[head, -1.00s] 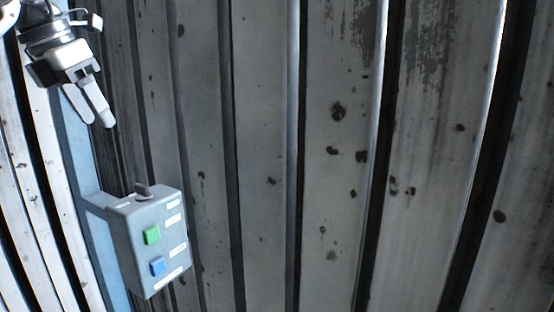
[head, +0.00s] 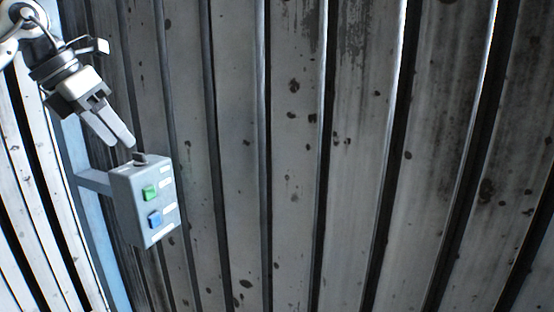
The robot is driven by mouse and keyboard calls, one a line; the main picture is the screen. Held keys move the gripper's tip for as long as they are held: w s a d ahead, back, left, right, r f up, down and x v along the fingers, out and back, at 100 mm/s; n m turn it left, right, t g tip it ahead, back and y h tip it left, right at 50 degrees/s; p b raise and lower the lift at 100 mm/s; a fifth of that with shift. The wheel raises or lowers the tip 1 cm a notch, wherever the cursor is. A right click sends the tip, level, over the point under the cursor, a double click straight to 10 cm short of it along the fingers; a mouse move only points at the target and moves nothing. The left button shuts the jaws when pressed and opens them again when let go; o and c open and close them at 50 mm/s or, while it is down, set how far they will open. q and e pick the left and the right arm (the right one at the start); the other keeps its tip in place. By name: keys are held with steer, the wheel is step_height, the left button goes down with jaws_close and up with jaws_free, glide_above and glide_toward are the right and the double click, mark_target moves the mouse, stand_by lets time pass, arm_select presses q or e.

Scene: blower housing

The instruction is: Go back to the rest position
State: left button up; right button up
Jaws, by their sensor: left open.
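My left gripper (head: 120,144) is at the upper left of the head view, pointing down and to the right. Its two pale fingers are a little apart and nothing shows between them. The fingertips are just above and left of the dark knob (head: 140,158) on top of a grey control box (head: 125,190). I cannot tell whether they touch it. The box has a green button (head: 150,193) and a blue button (head: 156,219) on its front, with white labels. My right gripper is not in view.
The box is fixed by a bracket (head: 92,180) to a blue post (head: 72,150) at the left. A stained, ribbed metal wall (head: 290,170) fills the middle and right. No loose objects show in front of it.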

arm_select(q)
steer(key=s+d+f+n+h, duration=0.25)
steer(key=d+f+h, duration=0.5)
steer(key=d, duration=0.55)
steer(key=s+d+f+n+h, duration=0.2)
steer(key=d+f+n+h, duration=0.2)
steer(key=d+f+h, duration=0.65)
steer(key=s+a+f+n+t+y, duration=0.2)
steer(key=f+n+t+y, duration=0.55)
steer(key=n, duration=0.45)
steer(key=s+a+f+n+t+y, duration=0.25)
steer(key=f+n+t+y, duration=0.45)
steer(key=n, duration=0.6)
steer(key=s+a+f+n+g+y, duration=0.2)
steer(key=s+f+n+g, duration=0.2)
steer(key=s+f, duration=0.4)
steer(key=s+a+f+n+g+y, duration=0.3)
steer(key=s+f+n+g, duration=0.1)
steer(key=s+f, duration=0.4)
steer(key=shift+a+f, duration=0.25)
steer(key=shift+f, duration=0.2)
